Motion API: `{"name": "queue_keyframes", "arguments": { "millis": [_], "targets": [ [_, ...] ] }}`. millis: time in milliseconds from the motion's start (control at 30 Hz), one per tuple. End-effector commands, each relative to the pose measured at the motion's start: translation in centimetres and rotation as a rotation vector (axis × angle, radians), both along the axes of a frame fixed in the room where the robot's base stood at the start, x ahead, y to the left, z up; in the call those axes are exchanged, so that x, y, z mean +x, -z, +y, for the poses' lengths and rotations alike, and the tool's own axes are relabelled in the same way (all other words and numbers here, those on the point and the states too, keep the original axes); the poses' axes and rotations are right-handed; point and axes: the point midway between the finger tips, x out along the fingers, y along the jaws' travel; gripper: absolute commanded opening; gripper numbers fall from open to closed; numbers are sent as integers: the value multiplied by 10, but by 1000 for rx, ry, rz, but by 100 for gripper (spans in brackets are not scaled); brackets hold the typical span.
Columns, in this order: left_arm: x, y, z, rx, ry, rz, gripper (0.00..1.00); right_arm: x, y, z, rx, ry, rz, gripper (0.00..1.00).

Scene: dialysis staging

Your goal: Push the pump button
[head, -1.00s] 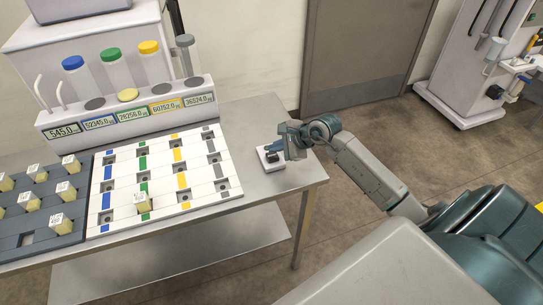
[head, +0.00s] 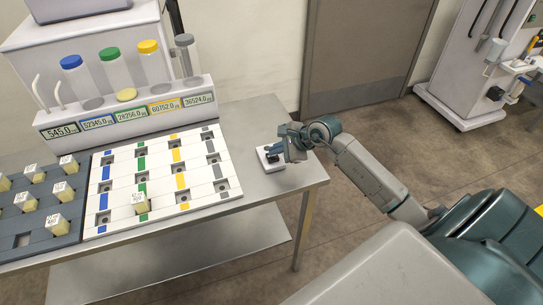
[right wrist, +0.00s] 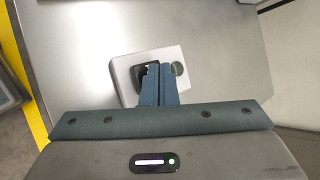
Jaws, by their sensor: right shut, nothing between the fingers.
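A small white box (head: 266,164) with a dark button (head: 272,159) lies near the right end of the steel table. In the right wrist view the white box (right wrist: 122,74) carries a black square part (right wrist: 142,75) and a round grey-green part (right wrist: 178,69). My right gripper (head: 272,151) is shut and empty, with its fingertips over the box. In the right wrist view its fingers (right wrist: 160,70) cover the middle of the box, between the two parts. I cannot tell whether the tips touch it. My left gripper is not in view.
A white panel with coloured strips (head: 205,197) lies left of the box. A dark tray (head: 70,225) with several pale blocks stands further left. Behind is a rack (head: 130,122) with capped tubes. Bare table (head: 262,118) lies behind the box.

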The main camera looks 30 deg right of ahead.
Motion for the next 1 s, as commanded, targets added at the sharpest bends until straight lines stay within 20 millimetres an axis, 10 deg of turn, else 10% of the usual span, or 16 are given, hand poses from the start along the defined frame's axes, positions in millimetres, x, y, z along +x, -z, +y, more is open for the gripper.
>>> {"name": "queue_keyframes", "arguments": {
  "millis": [1000],
  "targets": [
    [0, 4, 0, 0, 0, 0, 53, 0, -6, 0, -1, -1, -2, 0]
  ]
}}
